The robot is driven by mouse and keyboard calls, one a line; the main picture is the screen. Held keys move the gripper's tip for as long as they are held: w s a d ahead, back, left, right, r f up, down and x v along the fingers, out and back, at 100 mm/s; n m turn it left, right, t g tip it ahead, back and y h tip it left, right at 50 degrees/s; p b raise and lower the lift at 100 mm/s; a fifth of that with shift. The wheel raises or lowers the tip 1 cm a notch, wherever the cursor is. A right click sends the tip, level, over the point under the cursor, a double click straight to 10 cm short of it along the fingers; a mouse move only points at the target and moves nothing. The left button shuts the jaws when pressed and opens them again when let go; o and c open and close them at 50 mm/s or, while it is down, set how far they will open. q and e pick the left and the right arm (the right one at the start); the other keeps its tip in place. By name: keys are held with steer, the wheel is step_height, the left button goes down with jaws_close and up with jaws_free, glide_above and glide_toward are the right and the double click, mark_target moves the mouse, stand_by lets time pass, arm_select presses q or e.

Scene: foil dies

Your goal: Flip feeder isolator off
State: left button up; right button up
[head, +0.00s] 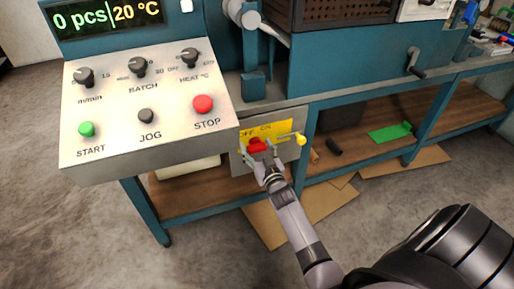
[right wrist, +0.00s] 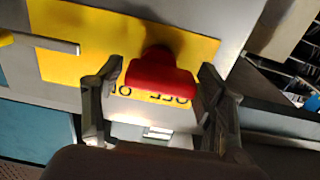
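The feeder isolator is a red handle (head: 257,145) on a yellow plate (head: 282,127) marked OFF and ON, on a grey box below the control panel. In the right wrist view the red handle (right wrist: 161,77) sits between my fingers, with the plate's lettering upside down. My right gripper (head: 259,163) is at the handle. In the right wrist view its two fingers (right wrist: 156,98) stand open on either side of the handle, with a gap on each side. Which mark the handle points to is unclear. My left gripper is out of view.
A lever with a yellow knob (head: 300,139) sticks out right of the handle. The control panel (head: 145,100) with START, JOG and STOP buttons overhangs at the upper left. A wooden shelf (head: 345,165) runs under the bench, with cardboard (head: 300,215) on the floor.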

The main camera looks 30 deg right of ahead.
steer(key=shift+o, duration=0.5)
steer(key=shift+s, duration=0.1)
steer(key=v, duration=1.2)
